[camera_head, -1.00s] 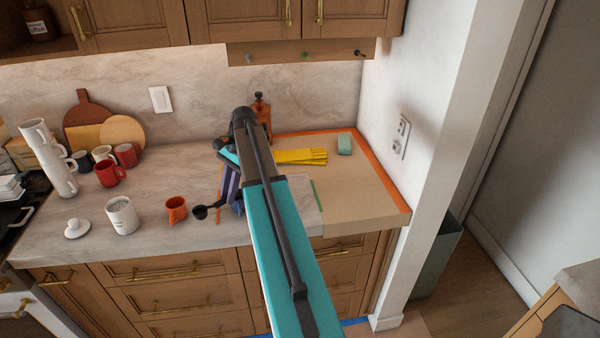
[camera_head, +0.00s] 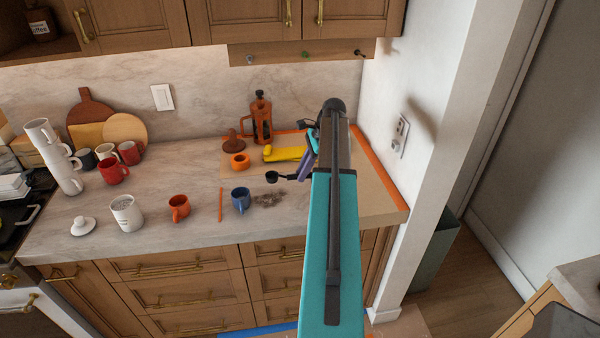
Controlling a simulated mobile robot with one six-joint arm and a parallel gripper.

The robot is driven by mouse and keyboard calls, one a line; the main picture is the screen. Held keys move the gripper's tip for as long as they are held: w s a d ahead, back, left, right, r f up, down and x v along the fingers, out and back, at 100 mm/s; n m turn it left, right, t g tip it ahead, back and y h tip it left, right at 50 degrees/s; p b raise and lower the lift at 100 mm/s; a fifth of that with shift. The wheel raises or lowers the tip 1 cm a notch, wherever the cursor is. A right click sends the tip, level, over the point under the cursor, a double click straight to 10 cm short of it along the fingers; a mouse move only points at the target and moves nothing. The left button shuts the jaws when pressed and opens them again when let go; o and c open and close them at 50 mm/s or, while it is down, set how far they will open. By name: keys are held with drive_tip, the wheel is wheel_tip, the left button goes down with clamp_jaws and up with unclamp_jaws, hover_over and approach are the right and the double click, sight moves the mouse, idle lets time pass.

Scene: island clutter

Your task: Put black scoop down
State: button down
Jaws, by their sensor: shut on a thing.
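The black scoop (camera_head: 272,177) is a small dark cup on a thin handle, to the left of my gripper (camera_head: 300,172). My gripper is shut on the scoop's handle and holds it over the right part of the counter. The arm hides part of the gripper and its fingertips are small in view. I cannot tell how high the scoop is above the surface.
A dark patch of grounds (camera_head: 268,200) lies below the scoop. A yellow item (camera_head: 284,154) and a French press (camera_head: 261,120) are behind.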

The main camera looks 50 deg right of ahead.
idle(0.3)
drive_tip(key=shift+p, duration=0.35)
drive_tip(key=b, duration=0.3)
hover_over(299, 198)
drive_tip(key=s+d, duration=0.1)
drive_tip(key=shift+f, duration=3.9)
drive_tip(key=shift+d+p, duration=0.1)
drive_tip(key=shift+p, duration=0.7)
drive_tip(key=shift+f, duration=0.75)
idle(0.3)
drive_tip(key=c, duration=1.5)
unclamp_jaws()
drive_tip(key=shift+r+b, duration=0.1)
drive_tip(key=shift+b, duration=0.2)
